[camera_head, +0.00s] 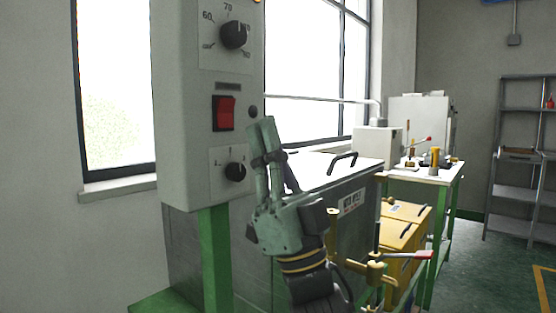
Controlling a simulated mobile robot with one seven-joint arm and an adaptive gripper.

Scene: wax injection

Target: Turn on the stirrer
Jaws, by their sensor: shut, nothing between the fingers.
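A pale grey control panel (183,120) stands upright at the left of centre. It carries an upper black dial (234,35) with a number scale, a red rocker switch (223,113) below it, and a lower black knob (235,172) with a short scale. No label naming the stirrer can be read. My gripper (263,126) points upward just right of the panel, its fingers shut with nothing between them. The fingertips are right of and slightly below the red switch, apart from it in the picture. The exact depth gap cannot be told.
A metal tank (330,225) with a white lid (320,169) and black handle stands behind my arm. A brass valve with a red handle (422,254) sticks out at its front. Yellow boxes (397,235), a workbench (448,176) and a grey shelf (511,192) are farther right.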

